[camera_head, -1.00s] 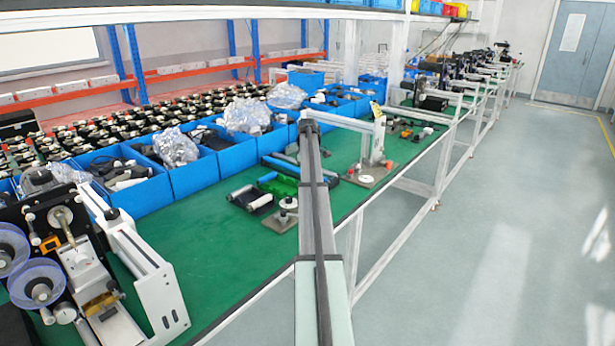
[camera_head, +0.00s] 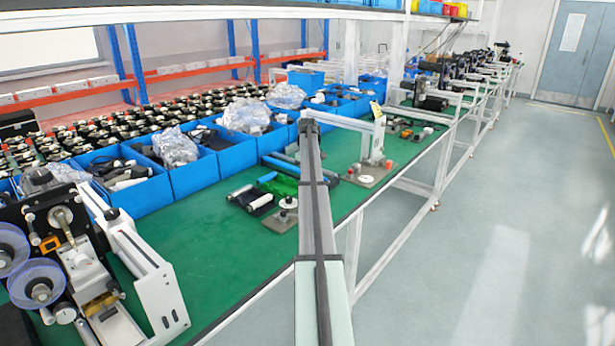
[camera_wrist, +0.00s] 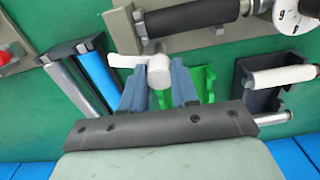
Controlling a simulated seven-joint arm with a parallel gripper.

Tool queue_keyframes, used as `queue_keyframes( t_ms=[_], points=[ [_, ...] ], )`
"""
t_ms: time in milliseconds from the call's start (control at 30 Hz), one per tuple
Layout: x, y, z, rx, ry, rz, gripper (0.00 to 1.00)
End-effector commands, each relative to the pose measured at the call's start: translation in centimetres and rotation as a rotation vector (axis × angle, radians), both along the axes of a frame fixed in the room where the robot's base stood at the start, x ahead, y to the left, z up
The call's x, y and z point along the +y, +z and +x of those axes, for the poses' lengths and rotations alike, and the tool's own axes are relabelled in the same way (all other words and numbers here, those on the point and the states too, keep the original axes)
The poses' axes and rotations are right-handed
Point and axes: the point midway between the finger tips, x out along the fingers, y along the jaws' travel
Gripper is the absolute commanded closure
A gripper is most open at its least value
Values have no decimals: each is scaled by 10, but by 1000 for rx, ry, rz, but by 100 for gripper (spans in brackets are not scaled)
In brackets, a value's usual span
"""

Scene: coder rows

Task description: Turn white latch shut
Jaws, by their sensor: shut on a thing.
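The white latch (camera_wrist: 157,72) shows in the wrist view as a round knob with a short lever pointing left. It sits by the edge of a grey metal plate that carries a black roller (camera_wrist: 190,15). My gripper (camera_wrist: 158,84) has its two blue-grey fingers on either side of the knob, shut on it. A bright green part (camera_wrist: 206,84) lies behind and right of the fingers. In the head view, my arm runs up the middle of the picture; I cannot make out the fingers or latch there.
In the wrist view, a blue roller (camera_wrist: 100,75) lies left and a black bracket with a white roller (camera_wrist: 283,77) stands right. In the head view, blue bins (camera_head: 198,172) line the green table (camera_head: 220,255); a printer-like machine (camera_head: 75,250) stands lower left.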

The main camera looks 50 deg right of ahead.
Motion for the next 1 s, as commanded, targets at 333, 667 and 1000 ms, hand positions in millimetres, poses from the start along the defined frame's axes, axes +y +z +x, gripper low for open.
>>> queue_keyframes(
  t_ms=[333, 667, 1000],
  points=[
    [0, 0, 0, 1, -331, 0, 100],
    [-1, 0, 0, 0, -644, 0, 100],
    [-1, 0, 0, 0, -957, 0, 100]
  ],
)
